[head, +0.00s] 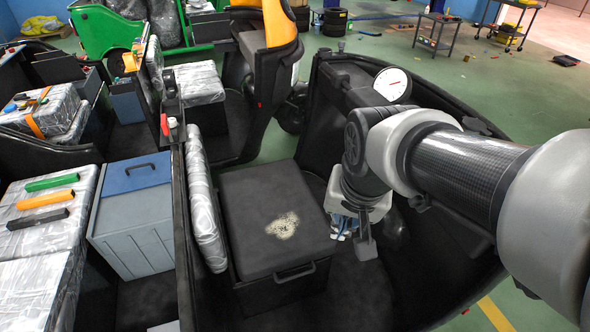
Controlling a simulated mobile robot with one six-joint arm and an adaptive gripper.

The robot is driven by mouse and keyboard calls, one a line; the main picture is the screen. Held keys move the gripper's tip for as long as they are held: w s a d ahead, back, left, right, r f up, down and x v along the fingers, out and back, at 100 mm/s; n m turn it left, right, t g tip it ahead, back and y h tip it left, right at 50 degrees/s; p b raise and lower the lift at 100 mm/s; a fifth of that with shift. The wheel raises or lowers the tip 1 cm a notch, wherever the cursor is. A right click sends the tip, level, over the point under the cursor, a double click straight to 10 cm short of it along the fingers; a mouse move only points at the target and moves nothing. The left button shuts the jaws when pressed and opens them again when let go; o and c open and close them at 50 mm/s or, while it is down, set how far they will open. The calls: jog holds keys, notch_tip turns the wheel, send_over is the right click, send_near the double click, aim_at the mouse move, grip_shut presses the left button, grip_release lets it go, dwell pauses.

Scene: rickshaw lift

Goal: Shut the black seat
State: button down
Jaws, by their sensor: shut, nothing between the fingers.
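The black seat (262,212) is a square padded lid with a worn pale patch and a handle (294,273) on its front edge. It looks to lie flat on its dark base box (290,297); a small gap under it cannot be ruled out. My gripper (342,236) points down just right of the seat's right edge. It is shut and holds nothing I can see. Whether it touches the seat is hard to tell.
A plastic-wrapped backrest (203,200) stands along the seat's left side. A black cab wall (430,260) with a round gauge (393,84) curves around the right. A grey-blue box (133,217) and a wrapped bench (45,250) with coloured bars are at left.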

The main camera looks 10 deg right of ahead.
jog(key=w+f+m+g+p, duration=0.1)
jog(key=w+f+m+p, duration=0.25)
jog(key=w, duration=0.65)
jog(key=m+g+p, duration=0.2)
jog(key=m+p, duration=0.2)
jog(key=m, duration=0.4)
send_over(311, 250)
jog(key=s, duration=0.3)
jog(key=f, duration=2.2)
jog(key=a+f, duration=0.1)
jog(key=f, duration=1.1)
jog(key=shift+f, duration=0.1)
jog(key=shift+s+f, duration=0.1)
